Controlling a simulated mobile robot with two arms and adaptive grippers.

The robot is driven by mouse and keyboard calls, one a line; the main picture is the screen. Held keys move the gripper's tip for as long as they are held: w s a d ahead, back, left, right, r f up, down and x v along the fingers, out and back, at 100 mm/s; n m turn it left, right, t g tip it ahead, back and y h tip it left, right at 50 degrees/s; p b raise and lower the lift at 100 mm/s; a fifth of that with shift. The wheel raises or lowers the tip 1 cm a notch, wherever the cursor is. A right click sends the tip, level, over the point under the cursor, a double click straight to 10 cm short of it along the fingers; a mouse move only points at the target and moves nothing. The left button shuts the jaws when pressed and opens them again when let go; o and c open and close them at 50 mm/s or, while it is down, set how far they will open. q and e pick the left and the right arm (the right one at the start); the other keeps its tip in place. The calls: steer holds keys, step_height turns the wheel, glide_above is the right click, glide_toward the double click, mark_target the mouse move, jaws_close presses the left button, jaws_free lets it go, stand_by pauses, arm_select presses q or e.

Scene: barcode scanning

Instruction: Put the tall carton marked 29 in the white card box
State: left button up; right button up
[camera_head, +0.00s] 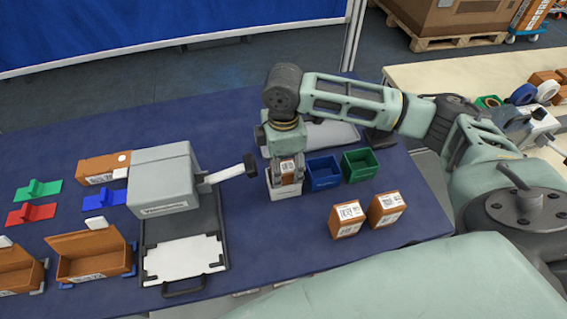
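My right gripper (287,178) points straight down over the white card box (284,191), the leftmost of three small boxes in a row. A small brown carton with a white label (288,167) shows between its fingers, and the gripper looks shut on it. The carton is at or just above the box opening; the fingers hide whether it touches the bottom. The number on its label is too small to read. My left gripper is not in view.
A blue box (323,175) and a green box (360,166) stand right of the white one. Two brown cartons (346,219) (386,209) stand in front. A grey machine (165,180) with a protruding arm stands to the left. Open brown boxes (92,254) lie at the left front.

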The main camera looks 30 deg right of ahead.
stand_by(0.3)
step_height(320, 180, up, 12)
stand_by(0.5)
stand_by(0.5)
